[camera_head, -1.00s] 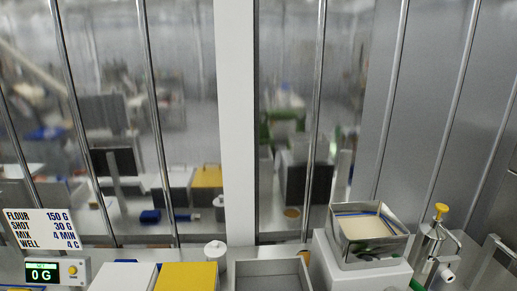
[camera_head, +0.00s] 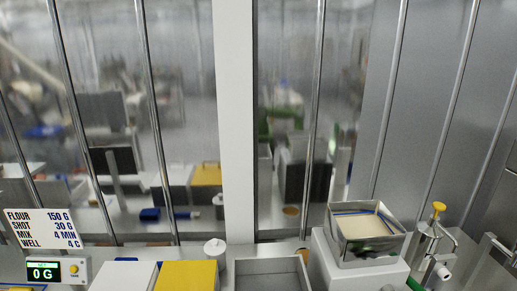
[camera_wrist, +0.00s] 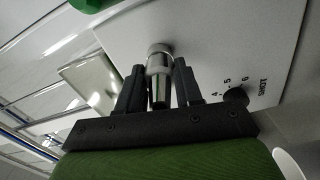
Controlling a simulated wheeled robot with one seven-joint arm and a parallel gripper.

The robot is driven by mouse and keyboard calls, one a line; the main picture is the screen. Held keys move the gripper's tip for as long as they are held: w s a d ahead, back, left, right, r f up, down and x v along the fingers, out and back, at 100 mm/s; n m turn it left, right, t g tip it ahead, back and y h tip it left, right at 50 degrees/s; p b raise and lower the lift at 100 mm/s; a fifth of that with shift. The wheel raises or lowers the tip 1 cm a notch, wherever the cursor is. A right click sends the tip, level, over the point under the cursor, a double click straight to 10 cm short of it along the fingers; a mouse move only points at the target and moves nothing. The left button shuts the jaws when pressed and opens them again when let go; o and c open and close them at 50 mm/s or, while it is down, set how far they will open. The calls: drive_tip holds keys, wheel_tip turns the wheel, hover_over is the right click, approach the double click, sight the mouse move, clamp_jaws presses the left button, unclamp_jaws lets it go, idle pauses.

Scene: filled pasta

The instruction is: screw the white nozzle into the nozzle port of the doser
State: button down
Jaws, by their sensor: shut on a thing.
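My gripper does not clearly show in the head view.
A white panel (camera_wrist: 225,45) with a dial (camera_wrist: 235,95) lies behind the fingers in the wrist view. An open grey bin (camera_head: 270,268) and a yellow box (camera_head: 187,276) stand further left. A glazed wall runs behind.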

drive_tip(key=shift+s+d+r+m, duration=0.1)
drive_tip(key=shift+s+d+m, duration=0.1)
drive_tip(key=shift+m, duration=0.3)
drive_tip(key=shift+w+a+m, duration=0.15)
drive_tip(key=shift+a+m, duration=0.1)
drive_tip(key=shift+m, duration=0.05)
drive_tip(key=c, duration=0.7)
unclamp_jaws()
drive_tip(key=shift+o, duration=0.2)
